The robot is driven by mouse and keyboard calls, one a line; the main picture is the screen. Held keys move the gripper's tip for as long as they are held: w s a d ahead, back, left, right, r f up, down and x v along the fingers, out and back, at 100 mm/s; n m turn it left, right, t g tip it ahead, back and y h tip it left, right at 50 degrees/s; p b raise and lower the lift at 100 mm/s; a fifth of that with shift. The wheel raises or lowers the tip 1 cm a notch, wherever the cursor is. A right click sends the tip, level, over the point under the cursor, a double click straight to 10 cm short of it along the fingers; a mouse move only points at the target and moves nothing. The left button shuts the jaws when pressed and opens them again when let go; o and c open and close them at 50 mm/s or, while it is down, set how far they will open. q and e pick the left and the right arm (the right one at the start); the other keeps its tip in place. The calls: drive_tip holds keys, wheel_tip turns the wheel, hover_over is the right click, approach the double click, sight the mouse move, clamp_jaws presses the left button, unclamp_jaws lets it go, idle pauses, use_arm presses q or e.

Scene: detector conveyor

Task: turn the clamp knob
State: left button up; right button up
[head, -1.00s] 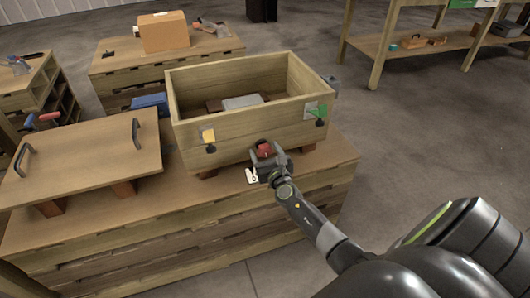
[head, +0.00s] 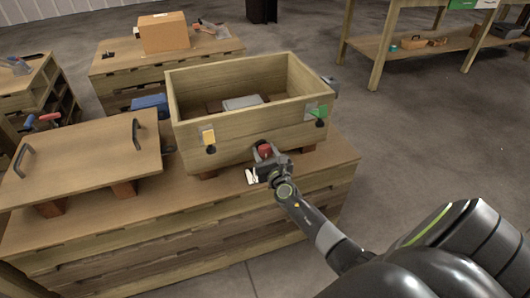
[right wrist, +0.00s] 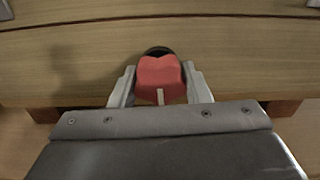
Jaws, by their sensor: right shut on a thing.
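The red clamp knob (head: 264,151) sits on the front wall of a wooden crate (head: 240,137). In the right wrist view the knob (right wrist: 160,78) stands in front of a dark round base, with a pale mark at its lower edge. My right gripper (head: 268,160) reaches it from the front. Its two fingers lie on either side of the knob in the right wrist view (right wrist: 160,88), shut on it. My left gripper is not in view.
The crate stands on a wooden bench and holds a grey block (head: 242,103). A wooden lid with two black handles (head: 85,160) lies to the left on small blocks. A yellow tag (head: 208,136) and a green tag (head: 317,111) are on the crate's front.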

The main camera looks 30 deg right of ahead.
drive_tip(key=shift+m, duration=0.5)
drive_tip(key=m+b, duration=0.1)
drive_tip(key=m, duration=0.2)
drive_tip(key=shift+f+b, duration=0.1)
drive_tip(key=shift+b, duration=0.25)
drive_tip(key=m+b, duration=0.2)
drive_tip(key=m, duration=0.5)
drive_tip(key=shift+a+m, duration=0.1)
drive_tip(key=shift+m, duration=0.2)
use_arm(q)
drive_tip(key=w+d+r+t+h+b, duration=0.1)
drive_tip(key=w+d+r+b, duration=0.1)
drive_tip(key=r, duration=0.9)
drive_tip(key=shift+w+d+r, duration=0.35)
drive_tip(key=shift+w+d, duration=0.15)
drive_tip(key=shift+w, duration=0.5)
use_arm(e)
drive_tip(key=m, duration=0.4)
drive_tip(key=shift+m, duration=0.3)
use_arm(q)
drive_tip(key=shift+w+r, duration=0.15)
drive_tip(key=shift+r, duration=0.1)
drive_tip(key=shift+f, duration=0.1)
use_arm(e)
drive_tip(key=o, duration=1)
drive_tip(key=shift+r, duration=0.2)
